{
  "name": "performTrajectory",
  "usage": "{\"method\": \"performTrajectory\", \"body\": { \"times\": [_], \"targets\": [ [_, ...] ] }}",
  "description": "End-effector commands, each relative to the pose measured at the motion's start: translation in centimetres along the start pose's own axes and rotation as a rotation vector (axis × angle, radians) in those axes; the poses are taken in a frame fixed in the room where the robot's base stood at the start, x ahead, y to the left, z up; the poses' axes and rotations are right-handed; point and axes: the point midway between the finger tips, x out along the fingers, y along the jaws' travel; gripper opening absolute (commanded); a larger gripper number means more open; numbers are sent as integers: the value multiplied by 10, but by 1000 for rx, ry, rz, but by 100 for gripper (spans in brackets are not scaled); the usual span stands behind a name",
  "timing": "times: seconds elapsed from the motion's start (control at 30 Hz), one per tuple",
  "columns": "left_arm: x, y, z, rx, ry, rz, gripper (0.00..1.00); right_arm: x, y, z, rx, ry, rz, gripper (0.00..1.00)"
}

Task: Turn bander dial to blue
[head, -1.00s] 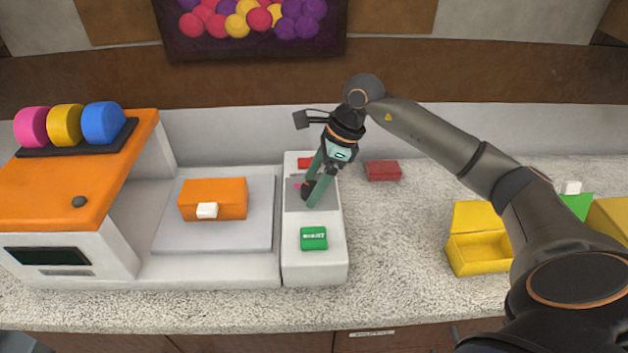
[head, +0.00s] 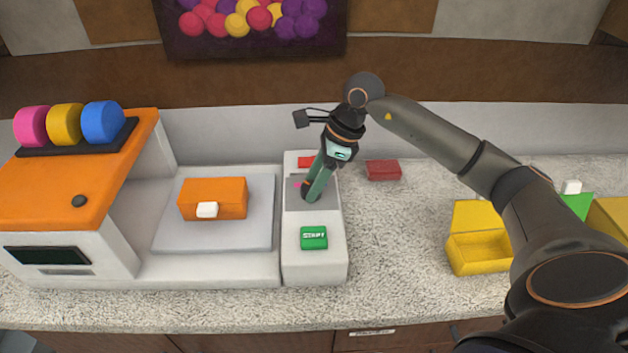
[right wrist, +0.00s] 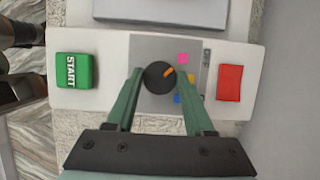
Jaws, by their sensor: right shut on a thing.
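The bander (head: 95,240) is a white machine with an orange top, at the left of the counter. Its dial (right wrist: 158,79) is a dark round knob with an orange pointer mark on a grey panel (right wrist: 150,48). In the right wrist view the mark points up and right, between the pink mark (right wrist: 183,58) and the yellow mark (right wrist: 189,77). The blue mark (right wrist: 177,99) is partly hidden by a finger. My right gripper (right wrist: 158,80) is shut on the dial, one green finger on each side; it also shows in the head view (head: 310,190). My left gripper is not in view.
A green START button (head: 313,238) and a red button (head: 306,162) flank the panel. An orange box (head: 228,190) sits on the grey plate (head: 255,240). A red block (head: 383,170) and open yellow box (head: 480,254) stand right. Pink, yellow and blue rolls top the machine.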

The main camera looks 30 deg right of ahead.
Motion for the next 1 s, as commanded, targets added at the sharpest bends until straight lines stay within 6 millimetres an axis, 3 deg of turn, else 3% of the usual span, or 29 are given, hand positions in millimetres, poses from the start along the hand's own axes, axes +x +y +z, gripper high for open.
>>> {"method": "performTrajectory", "body": {
  "times": [0.37, 1.0],
  "targets": [
    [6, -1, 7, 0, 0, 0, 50, 1, 1, -1, 142, 0, -63, 0],
    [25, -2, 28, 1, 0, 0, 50, 2, 4, 2, 688, -4, -289, 0]
  ]
}}
